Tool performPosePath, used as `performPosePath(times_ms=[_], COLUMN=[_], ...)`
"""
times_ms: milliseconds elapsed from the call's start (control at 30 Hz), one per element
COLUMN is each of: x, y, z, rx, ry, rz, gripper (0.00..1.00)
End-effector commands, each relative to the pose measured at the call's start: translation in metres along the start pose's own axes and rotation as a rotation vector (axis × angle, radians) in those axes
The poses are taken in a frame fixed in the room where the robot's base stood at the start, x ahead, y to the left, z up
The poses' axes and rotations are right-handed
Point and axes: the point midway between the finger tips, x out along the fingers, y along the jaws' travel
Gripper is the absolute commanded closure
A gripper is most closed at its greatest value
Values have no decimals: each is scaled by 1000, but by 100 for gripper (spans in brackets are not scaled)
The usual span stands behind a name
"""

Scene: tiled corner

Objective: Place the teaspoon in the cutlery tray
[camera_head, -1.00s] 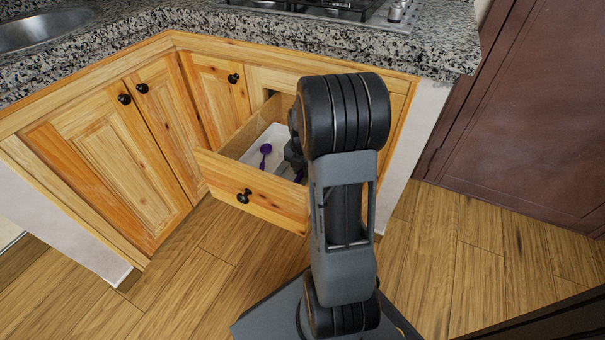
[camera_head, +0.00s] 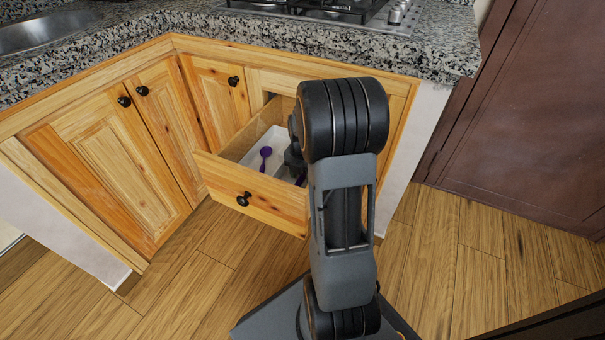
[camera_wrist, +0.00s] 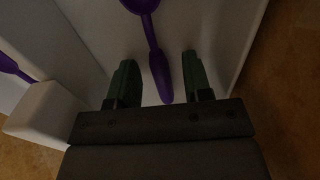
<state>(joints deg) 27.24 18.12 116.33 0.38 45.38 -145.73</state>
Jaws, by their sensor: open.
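A purple spoon (camera_wrist: 155,50) lies in a compartment of the white cutlery tray (camera_wrist: 95,30), in the wrist view. Its bowl is at the top edge and its handle points down toward my gripper (camera_wrist: 158,62). My gripper is open, with one green finger on each side of the handle and gaps visible. A second purple spoon (camera_wrist: 14,69) is partly in view beyond a divider at the left. My arm hides the tray's right part.
The tray sits in a pulled-out wooden drawer (camera_head: 262,200) with a black knob, below a granite counter (camera_head: 230,47). Closed cupboard doors (camera_head: 110,160) stand to the left. A dark red door (camera_head: 530,110) is at the right. The wooden floor in front is clear.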

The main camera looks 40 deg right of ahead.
Motion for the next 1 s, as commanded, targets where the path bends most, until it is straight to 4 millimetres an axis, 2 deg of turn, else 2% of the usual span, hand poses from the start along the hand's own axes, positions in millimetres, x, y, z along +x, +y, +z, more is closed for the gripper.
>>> performPosePath(times_ms=[167,400,600,800,1000], x=[-22,-69,-101,-119,-123], y=[1,0,0,0,0], z=[1,0,0,0,0], rx=[0,0,0,0,0], ry=[-4,-3,-2,-1,-1], rz=[3,2,1,1,1], gripper=[55,55,55,55,55])
